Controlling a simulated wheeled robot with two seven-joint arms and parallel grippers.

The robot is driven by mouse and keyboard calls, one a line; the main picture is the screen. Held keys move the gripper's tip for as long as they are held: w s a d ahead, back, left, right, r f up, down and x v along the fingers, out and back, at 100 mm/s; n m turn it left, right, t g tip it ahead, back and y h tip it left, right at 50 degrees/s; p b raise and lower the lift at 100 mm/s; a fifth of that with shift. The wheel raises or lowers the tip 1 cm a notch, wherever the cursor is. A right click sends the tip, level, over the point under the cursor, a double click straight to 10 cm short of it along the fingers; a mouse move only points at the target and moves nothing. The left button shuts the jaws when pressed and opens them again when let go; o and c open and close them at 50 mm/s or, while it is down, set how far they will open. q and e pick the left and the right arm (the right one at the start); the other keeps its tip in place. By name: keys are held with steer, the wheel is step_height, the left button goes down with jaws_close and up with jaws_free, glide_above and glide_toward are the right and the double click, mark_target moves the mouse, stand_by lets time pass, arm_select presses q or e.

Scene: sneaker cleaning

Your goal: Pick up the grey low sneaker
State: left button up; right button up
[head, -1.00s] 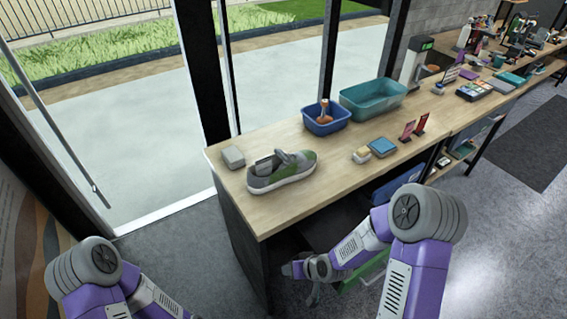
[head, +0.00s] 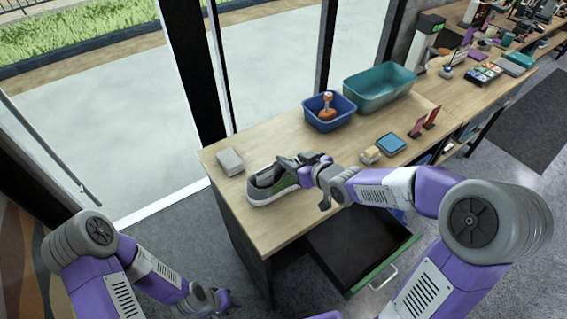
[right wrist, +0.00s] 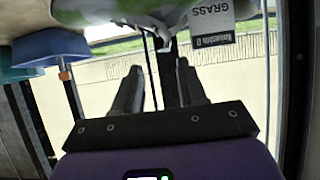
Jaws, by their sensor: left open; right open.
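The grey low sneaker (head: 262,192) has green patches and lies on the wooden counter near its left end. My right gripper (head: 299,162) is open at the right side of the sneaker and hides part of it. I cannot tell whether the fingers touch the sneaker. My left gripper (head: 226,300) is open, low beside the counter, away from the sneaker.
A grey block (head: 230,162) sits left of the sneaker on the counter (head: 290,140). A blue bin (head: 328,118) with an orange-brown item and a teal bin (head: 380,88) stand behind. A sponge (head: 370,155) and blue pad (head: 391,143) lie to the right. A dark open drawer (head: 355,245) juts out below.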

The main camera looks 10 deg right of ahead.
steer(key=shift+w+a+f+b, duration=0.5)
steer(key=shift+w+a+f, duration=0.05)
steer(key=shift+w+f, duration=0.25)
steer(key=b+x, duration=0.1)
steer(key=x, duration=0.3)
steer(key=shift+w+a+f, duration=0.1)
steer(key=shift+f, duration=0.05)
jaws_close()
